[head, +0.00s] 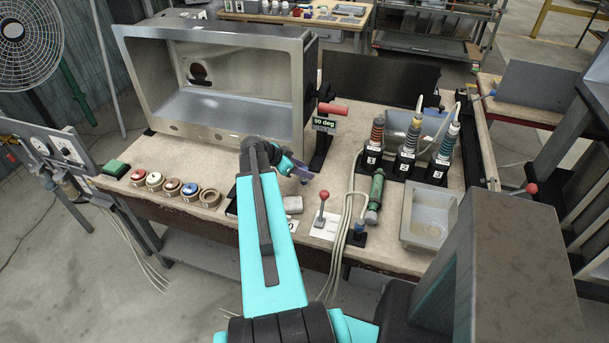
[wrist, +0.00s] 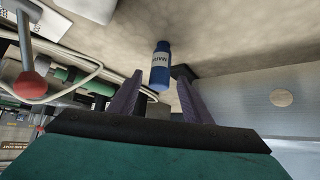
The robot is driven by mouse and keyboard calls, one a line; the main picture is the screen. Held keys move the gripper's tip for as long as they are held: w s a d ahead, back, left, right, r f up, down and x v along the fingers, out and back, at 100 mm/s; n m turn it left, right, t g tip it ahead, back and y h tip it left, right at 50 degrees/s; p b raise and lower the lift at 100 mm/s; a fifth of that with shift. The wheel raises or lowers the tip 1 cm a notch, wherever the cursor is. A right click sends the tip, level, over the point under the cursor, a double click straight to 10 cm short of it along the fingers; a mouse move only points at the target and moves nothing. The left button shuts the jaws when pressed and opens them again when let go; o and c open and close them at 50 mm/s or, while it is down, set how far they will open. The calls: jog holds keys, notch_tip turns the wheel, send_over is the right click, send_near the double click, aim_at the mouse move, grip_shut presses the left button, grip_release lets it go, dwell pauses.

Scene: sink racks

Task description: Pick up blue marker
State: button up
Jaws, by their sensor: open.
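In the head view my gripper (head: 301,173) is over the middle of the bench, and I cannot make out the marker there.
A red-knobbed lever (head: 323,196) stands right of my gripper, near cables and a green cylinder (head: 376,190). A large metal box (head: 215,134) is behind left. Several round buttons (head: 172,187) line the left front. A grey tray (head: 408,215) is at right.

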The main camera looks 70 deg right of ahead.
jog(key=shift+p+x, duration=1.25)
jog(key=shift+x, duration=1.1)
jog(key=shift+a, duration=0.1)
grip_shut()
jog(key=shift+r, duration=0.15)
